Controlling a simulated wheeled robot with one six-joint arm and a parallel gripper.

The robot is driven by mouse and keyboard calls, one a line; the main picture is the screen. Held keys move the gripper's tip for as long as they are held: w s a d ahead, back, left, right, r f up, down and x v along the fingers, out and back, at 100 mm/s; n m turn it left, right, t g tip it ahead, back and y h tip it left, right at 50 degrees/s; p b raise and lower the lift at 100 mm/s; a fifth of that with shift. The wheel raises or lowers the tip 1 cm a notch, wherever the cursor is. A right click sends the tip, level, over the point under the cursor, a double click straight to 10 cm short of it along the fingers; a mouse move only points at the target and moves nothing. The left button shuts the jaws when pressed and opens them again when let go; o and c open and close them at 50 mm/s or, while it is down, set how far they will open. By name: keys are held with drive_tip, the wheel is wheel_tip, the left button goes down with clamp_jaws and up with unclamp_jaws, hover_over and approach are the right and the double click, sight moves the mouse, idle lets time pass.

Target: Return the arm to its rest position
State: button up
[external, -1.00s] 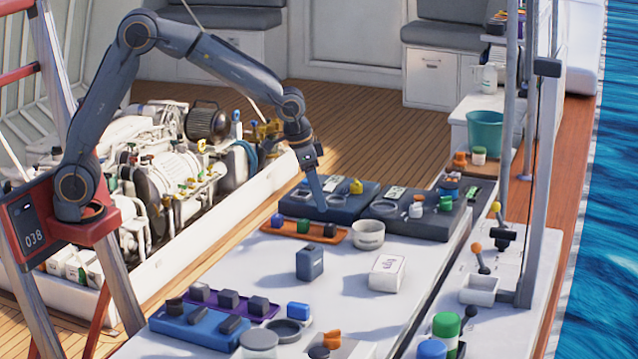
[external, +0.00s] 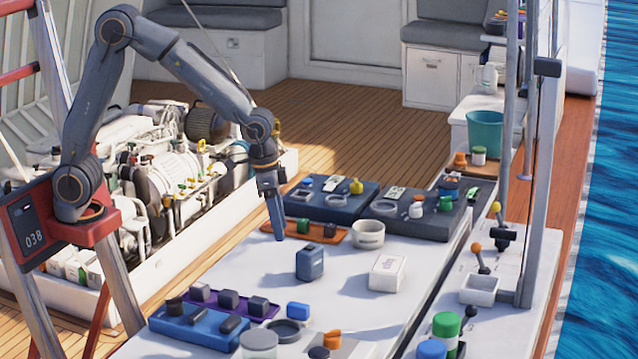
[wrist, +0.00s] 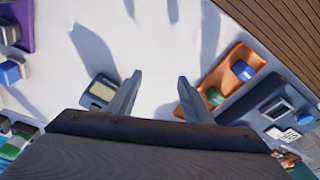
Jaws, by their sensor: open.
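My arm reaches from its red base on the left out over the white table (external: 345,315). My gripper (external: 279,236) points down at the table's left part, in front of the orange tray (external: 333,236). In the wrist view the two fingers of my gripper (wrist: 157,92) stand apart with only bare white table between them. It holds nothing. A dark blue-grey box (external: 309,264) stands on the table to the right of and nearer than the gripper. In the wrist view this box (wrist: 101,92) lies just left of the left finger.
A white box (external: 387,273) and a grey bowl (external: 368,234) stand farther right. Dark trays (external: 333,200) with small parts lie behind. A blue tray (external: 200,333) and a purple tray (external: 262,312) lie in front. The engine (external: 165,175) is left of the table.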

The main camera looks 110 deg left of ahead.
idle(0.3)
drive_tip(key=s+d+r+m+p, duration=0.2)
drive_tip(key=s+d+r+p, duration=0.2)
drive_tip(key=s+d+p, duration=0.3)
drive_tip(key=s+d+r+m+p, duration=0.2)
drive_tip(key=s+d+r+p, duration=0.2)
drive_tip(key=s+d, duration=0.6)
drive_tip(key=s+p, duration=0.1)
drive_tip(key=p, duration=0.1)
drive_tip(key=shift+s+d+h+p, duration=0.3)
drive_tip(key=shift+s+h+p, duration=0.05)
drive_tip(key=shift+h+p, duration=0.05)
drive_tip(key=shift+o, duration=0.2)
drive_tip(key=shift+r, duration=0.15)
idle(1.1)
